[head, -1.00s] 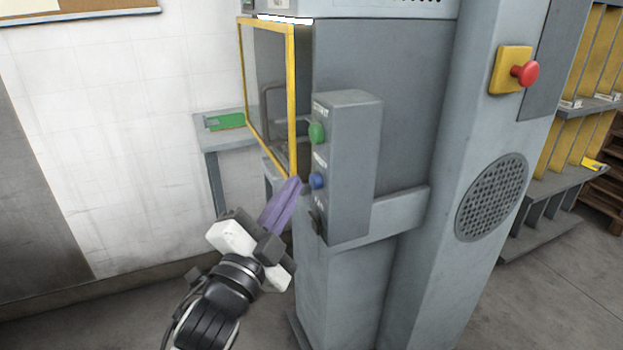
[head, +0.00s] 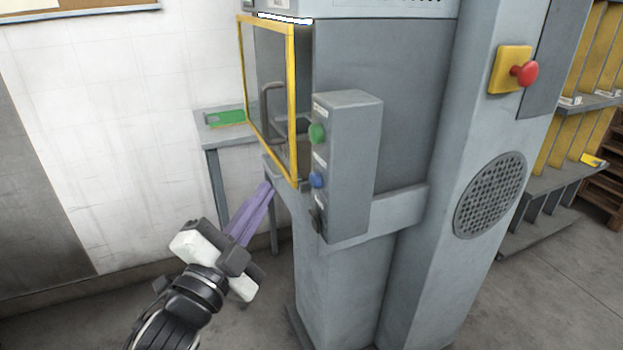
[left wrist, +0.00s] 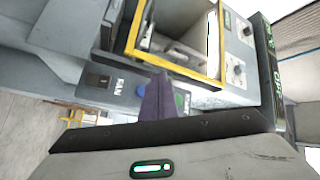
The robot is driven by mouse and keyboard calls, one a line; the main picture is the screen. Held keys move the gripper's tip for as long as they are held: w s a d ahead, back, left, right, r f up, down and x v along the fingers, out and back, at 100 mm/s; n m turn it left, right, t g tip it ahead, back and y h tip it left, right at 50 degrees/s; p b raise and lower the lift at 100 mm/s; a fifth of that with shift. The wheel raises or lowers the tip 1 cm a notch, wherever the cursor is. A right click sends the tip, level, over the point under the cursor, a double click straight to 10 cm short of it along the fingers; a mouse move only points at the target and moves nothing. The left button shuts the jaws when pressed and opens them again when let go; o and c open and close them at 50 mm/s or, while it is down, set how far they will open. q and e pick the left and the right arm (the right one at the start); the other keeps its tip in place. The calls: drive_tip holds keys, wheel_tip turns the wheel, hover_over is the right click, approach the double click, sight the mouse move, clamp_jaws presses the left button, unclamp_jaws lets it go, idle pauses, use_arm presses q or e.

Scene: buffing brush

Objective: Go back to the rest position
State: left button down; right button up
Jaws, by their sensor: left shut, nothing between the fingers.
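My left gripper (head: 267,186) has purple fingers that are closed together with nothing between them. It hangs in free air to the left of the grey control box (head: 347,165) and below the yellow-framed guard door (head: 292,100). The box carries a green button (head: 317,133), a blue button (head: 317,180) and a dark knob below them. In the left wrist view the purple fingers (left wrist: 157,97) point toward the buttons and partly cover them. My right gripper is not in view.
The grey machine (head: 350,290) fills the middle. A red emergency button (head: 524,73) is on its column. A small table (head: 232,136) with a green item (head: 226,118) stands behind, by the white wall. Shelving (head: 570,120) is at the right. Floor at lower left is clear.

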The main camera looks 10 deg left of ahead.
use_arm(q)
drive_tip(key=shift+f, duration=0.1)
idle(0.4)
drive_tip(key=s+f+n+g+y, duration=0.1)
drive_tip(key=s+f+n+g, duration=0.2)
drive_tip(key=f, duration=0.8)
drive_tip(key=s+f+n+g, duration=0.2)
drive_tip(key=s+f+n, duration=0.1)
drive_tip(key=f, duration=0.8)
drive_tip(key=s+d+f+n+g, duration=0.1)
drive_tip(key=s+f+n+g, duration=0.4)
drive_tip(key=s+f, duration=1.2)
drive_tip(key=shift+s+f+n+g+y, duration=0.3)
drive_tip(key=shift+s+f+n+g, duration=0.1)
drive_tip(key=shift+f+g, duration=0.45)
